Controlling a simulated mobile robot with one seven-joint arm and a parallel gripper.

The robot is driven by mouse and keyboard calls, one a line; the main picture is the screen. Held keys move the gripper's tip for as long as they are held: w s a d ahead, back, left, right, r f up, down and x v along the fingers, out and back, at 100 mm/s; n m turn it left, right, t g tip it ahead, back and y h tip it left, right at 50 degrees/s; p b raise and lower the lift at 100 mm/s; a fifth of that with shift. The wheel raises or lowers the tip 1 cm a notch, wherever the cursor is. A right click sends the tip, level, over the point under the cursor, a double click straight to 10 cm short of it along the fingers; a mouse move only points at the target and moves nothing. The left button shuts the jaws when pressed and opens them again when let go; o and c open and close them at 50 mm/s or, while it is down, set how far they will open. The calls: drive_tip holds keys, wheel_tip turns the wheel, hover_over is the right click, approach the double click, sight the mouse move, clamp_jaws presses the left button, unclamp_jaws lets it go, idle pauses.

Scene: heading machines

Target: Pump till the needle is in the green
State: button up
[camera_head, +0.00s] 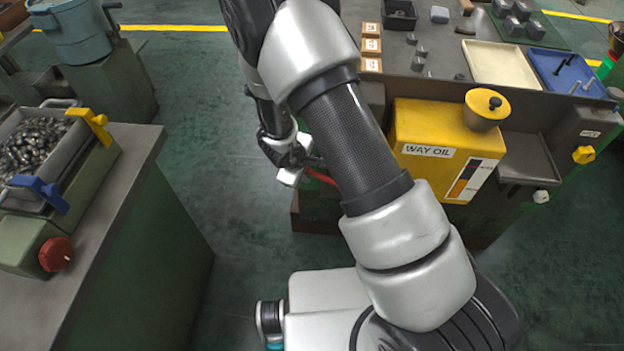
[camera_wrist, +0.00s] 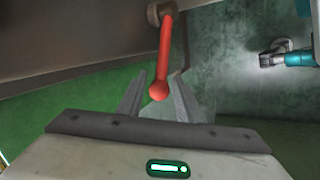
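A red lever (camera_wrist: 165,50) with a ball end shows in the wrist view, hanging from a round pivot on the machine side. Its ball lies between my gripper's two fingers (camera_wrist: 160,97), which stand apart with gaps beside it. In the head view my gripper (camera_head: 292,177) is low beside the oil unit, and a short piece of the red lever (camera_head: 320,176) shows past it. The yellow WAY OIL tank (camera_head: 430,125) has a sight window (camera_head: 468,181) with a dark and orange strip. I cannot make out a dial or needle in either view.
A bench with a bin of metal parts (camera_head: 38,145), yellow and blue clips and a red knob (camera_head: 55,254) stands at left. Trays (camera_head: 500,62) and small blocks lie on the machine top. Green floor (camera_head: 215,150) is free between bench and machine.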

drive_tip(key=b+x, duration=0.1)
drive_tip(key=x, duration=0.4)
drive_tip(key=shift+w+f+b, duration=0.15)
drive_tip(key=shift+f+b, duration=0.2)
drive_tip(key=shift+b, duration=0.05)
clamp_jaws()
